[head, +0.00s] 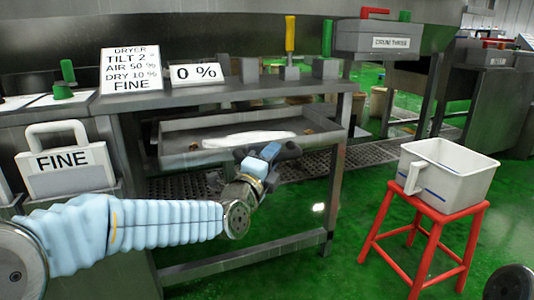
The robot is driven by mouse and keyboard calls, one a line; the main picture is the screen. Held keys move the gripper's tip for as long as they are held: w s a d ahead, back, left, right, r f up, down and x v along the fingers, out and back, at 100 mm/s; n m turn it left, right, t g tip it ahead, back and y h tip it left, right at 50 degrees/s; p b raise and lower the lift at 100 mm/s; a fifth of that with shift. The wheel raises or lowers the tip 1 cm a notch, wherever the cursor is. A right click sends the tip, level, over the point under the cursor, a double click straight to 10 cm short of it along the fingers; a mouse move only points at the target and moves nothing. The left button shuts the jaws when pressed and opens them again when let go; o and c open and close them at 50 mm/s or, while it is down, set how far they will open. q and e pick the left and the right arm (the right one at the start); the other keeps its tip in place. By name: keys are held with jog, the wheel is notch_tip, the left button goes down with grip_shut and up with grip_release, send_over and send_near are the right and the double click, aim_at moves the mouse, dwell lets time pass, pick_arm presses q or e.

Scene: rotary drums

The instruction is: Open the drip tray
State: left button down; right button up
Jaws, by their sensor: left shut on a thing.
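The drip tray (200,157) is a shallow grey metal tray under the shelf of the drum stand. Its inside shows a whitish patch and small brown spots. My left arm reaches in from the left, low in front of the stand. My right gripper is not in view.
A white jug-like bin (447,178) stands on a red stool (428,212) at the right. A bin marked FINE (68,170) is at the left. A dryer sign (130,70) and a 0 % display (196,73) stand on the shelf. Green floor is clear between stand and stool.

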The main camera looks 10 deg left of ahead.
pick_arm(q)
jog(key=shift+s+d, duration=0.45)
jog(key=shift+s, duration=0.2)
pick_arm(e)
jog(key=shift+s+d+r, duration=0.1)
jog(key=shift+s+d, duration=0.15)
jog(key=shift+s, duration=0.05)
pick_arm(q)
jog(key=c, duration=0.9)
grip_release()
jog(key=p+v, duration=0.1)
jog(key=v, duration=1.2)
jog(key=shift+s, duration=0.4)
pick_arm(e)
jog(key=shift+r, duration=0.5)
pick_arm(q)
jog(key=shift+a+f, duration=0.1)
jog(key=shift+a, duration=0.05)
